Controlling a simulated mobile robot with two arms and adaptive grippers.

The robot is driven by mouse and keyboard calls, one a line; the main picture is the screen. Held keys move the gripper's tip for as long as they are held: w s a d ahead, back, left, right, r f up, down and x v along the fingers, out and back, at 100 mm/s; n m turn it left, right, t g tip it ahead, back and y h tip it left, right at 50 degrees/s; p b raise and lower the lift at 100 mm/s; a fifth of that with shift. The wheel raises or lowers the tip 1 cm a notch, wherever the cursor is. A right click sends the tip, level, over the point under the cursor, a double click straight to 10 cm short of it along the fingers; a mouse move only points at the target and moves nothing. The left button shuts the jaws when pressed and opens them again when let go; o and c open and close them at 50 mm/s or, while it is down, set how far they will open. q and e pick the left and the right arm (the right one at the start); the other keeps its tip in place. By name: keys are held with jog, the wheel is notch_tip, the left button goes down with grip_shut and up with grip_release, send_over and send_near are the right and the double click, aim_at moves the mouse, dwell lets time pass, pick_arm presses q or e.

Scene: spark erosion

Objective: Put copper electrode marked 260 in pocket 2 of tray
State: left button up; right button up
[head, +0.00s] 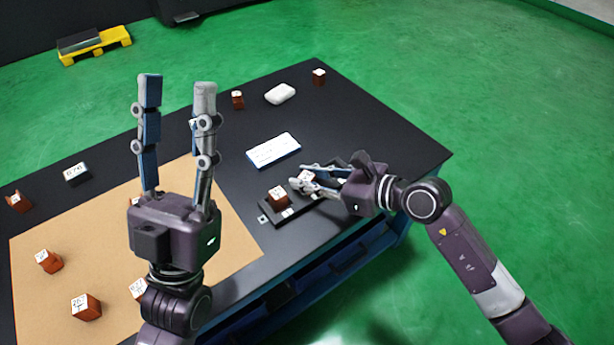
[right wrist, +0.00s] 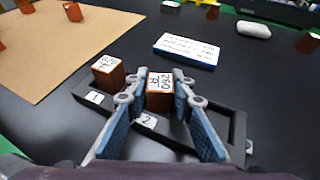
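The copper electrode marked 260 (right wrist: 160,91) is a brown block with a white top label. It is upright between the fingertips of my right gripper (right wrist: 160,82), which look shut on its sides. It is at pocket 2 of the black tray (right wrist: 232,132), just behind the "2" label; I cannot tell whether it rests on the pocket floor. Another electrode (right wrist: 108,73) stands in pocket 1, to its left. In the head view my right gripper (head: 305,180) reaches over the tray (head: 270,219) from the right. My left gripper (head: 177,85) is open, empty and points up.
Several other electrodes stand on the tan mat (head: 45,300) and the dark table. A white-and-blue card (head: 273,149) lies behind the tray. A white lump (head: 280,94) and a labelled block (head: 76,173) also lie there.

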jog(key=o, duration=0.4)
jog(key=shift+c, duration=0.2)
jog(key=shift+r, duration=0.1)
